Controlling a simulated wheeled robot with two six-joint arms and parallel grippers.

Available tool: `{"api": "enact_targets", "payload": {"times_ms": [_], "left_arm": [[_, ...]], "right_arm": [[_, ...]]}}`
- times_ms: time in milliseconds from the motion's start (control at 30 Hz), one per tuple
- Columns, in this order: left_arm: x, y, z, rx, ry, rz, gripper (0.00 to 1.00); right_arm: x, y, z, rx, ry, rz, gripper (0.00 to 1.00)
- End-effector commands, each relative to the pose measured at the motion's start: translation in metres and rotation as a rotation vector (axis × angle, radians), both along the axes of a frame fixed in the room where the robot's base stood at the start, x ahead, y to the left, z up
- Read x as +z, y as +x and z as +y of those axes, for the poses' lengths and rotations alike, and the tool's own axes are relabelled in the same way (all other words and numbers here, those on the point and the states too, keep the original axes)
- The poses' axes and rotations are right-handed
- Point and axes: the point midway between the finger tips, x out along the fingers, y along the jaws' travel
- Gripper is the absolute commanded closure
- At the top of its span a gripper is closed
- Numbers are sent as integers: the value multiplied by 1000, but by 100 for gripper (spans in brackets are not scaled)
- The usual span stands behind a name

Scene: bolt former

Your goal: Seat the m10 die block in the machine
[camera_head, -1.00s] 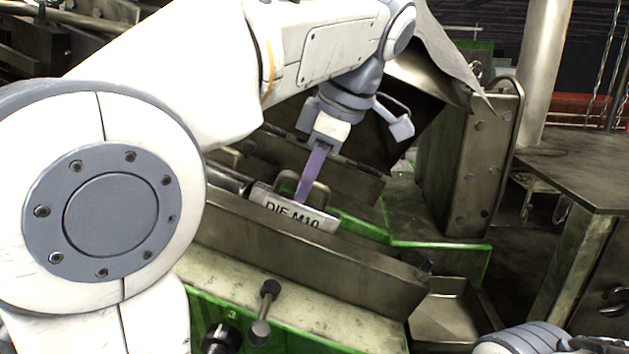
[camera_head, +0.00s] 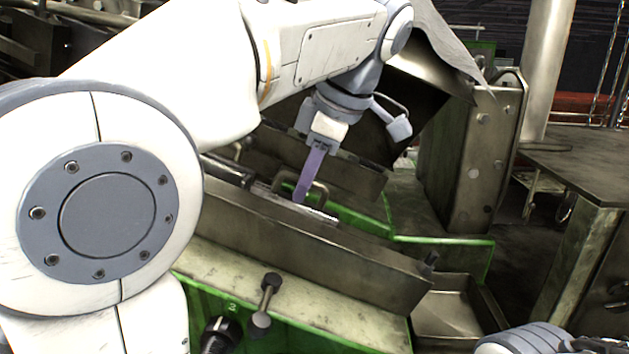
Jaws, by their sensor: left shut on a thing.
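The M10 die block (camera_head: 322,216) sits low in the slot of the machine, behind its long front rail (camera_head: 310,247). Only a thin bright strip of its top and its handle loop show; the labelled face is hidden by the rail. My left gripper (camera_head: 302,194), with a purple finger pointing down, is shut on the die block at its handle. The far finger is hidden. Whether the block touches the slot floor cannot be seen. My right gripper is not in view.
A lever with a dark knob (camera_head: 265,305) stands on the green-edged front ledge. A metal tray (camera_head: 445,315) lies right of the rail. A steel column block (camera_head: 485,160) rises behind it, and a steel table (camera_head: 585,170) stands at the right.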

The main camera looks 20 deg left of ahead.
Motion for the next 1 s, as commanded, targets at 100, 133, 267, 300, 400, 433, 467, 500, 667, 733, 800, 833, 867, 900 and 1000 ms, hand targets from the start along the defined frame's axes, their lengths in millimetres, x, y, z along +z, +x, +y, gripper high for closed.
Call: {"api": "enact_targets", "payload": {"times_ms": [100,133,267,300,400,433,467,500,667,733,800,833,867,900,1000], "left_arm": [[2,0,1,1,1,-6,100],[2,0,1,1,1,-6,100],[1,0,1,1,1,-6,100],[1,0,1,1,1,-6,100],[-2,0,2,1,1,-6,100],[-2,0,2,1,1,-6,100],[-3,-1,2,1,1,-6,100],[-4,-1,3,1,1,-6,100],[-5,-1,3,1,2,-5,70],[-5,-1,3,1,2,-3,50],[-5,-1,3,1,0,-3,50],[-6,-1,3,1,0,-3,50],[-6,-1,3,1,0,-3,50],[-6,-1,3,0,0,-2,50],[-8,-1,2,1,-1,4,31]], "right_arm": [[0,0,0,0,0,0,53],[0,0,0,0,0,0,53],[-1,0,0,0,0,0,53],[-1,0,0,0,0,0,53],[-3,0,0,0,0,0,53],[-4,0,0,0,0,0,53],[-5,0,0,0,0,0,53],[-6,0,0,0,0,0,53],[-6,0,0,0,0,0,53],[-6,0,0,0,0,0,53],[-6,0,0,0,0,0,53],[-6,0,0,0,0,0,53],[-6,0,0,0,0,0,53],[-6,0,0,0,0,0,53],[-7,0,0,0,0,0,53]]}}
